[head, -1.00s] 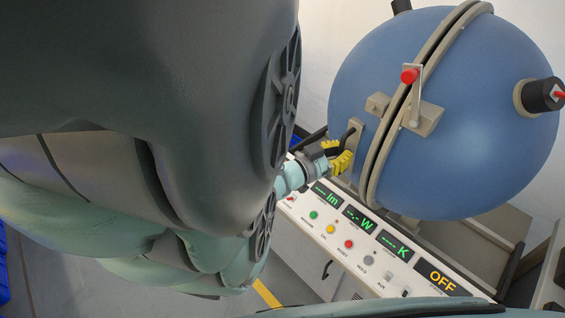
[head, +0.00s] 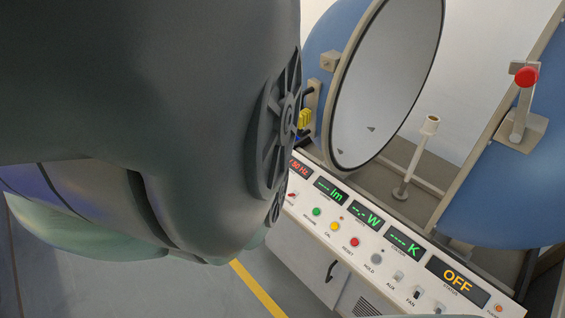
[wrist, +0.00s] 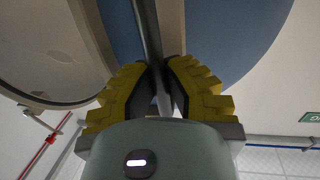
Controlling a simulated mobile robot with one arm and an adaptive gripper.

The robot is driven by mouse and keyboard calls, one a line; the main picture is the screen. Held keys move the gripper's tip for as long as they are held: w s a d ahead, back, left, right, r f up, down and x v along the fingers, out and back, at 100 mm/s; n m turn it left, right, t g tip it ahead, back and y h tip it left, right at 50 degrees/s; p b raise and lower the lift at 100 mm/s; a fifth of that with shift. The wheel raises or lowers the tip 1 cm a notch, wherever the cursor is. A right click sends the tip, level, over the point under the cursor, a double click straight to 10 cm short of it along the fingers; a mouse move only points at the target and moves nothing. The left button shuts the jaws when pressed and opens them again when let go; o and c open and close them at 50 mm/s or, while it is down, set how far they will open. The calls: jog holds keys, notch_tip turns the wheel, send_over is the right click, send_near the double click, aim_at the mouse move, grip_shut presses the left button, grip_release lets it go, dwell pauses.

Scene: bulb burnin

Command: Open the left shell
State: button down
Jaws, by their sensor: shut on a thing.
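The left shell (head: 325,45) of the blue sphere stands apart from the right shell (head: 515,185), with a wide gap between them. Its pale hollow inside and dark rim face the gap. My gripper (head: 305,119) shows only as a bit of yellow finger at the left shell's dark handle (head: 309,97); my arm hides the rest. In the wrist view, the yellow fingers (wrist: 160,72) are shut on the bar-like handle (wrist: 148,30), with the blue shell behind it. The red-knobbed latch (head: 525,77) is on the right shell.
A white post (head: 415,155) stands on the base in the gap. The control panel (head: 365,235), with green displays and coloured buttons, runs along the front, below the shells. My arm fills the left of the head view.

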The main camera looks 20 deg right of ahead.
jog(key=shift+w+a, duration=0.35)
jog(key=c, duration=1)
grip_release()
jog(key=s+a, duration=0.2)
jog(key=a, duration=0.9)
jog(key=shift+s+a, duration=0.25)
jog(key=shift+a, duration=0.05)
jog(key=shift+d, duration=0.1)
